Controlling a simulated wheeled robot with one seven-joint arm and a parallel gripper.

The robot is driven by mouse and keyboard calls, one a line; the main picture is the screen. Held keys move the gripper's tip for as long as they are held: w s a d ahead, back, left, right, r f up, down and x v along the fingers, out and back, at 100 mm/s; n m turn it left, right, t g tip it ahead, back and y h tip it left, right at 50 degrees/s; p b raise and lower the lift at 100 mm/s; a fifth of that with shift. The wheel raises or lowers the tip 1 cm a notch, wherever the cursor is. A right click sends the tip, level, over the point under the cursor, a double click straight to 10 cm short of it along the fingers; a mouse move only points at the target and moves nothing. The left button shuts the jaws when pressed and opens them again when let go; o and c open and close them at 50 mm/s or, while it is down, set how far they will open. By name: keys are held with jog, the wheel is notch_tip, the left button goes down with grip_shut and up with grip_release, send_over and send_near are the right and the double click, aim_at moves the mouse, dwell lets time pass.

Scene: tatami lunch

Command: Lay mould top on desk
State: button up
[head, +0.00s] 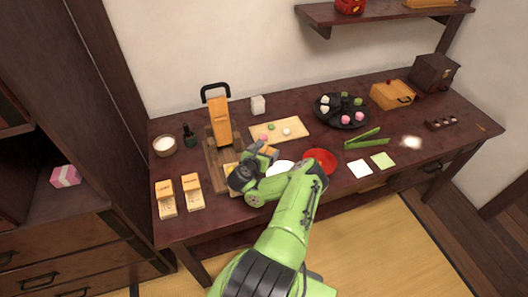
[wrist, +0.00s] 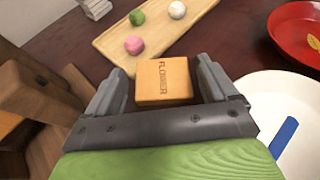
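A small orange-brown wooden block stamped FLOWER, the mould top (wrist: 163,82), is between the two fingers of my gripper (wrist: 162,84) in the wrist view. The fingers flank it closely on both sides, and I take it as held. In the head view my gripper (head: 257,160) is over the front middle of the dark desk (head: 350,185), with a bit of orange showing at its fingers. Its exact height above the desk is hard to tell.
A wooden stand with an orange lever (head: 219,121) is to the left. A board (head: 294,128) with sweets lies behind. A white plate (wrist: 298,112) and red plate (head: 320,162) are at the right.

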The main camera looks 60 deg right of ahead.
jog(key=shift+o, duration=0.6)
jog(key=shift+a+f, duration=0.1)
jog(key=shift+f, duration=0.15)
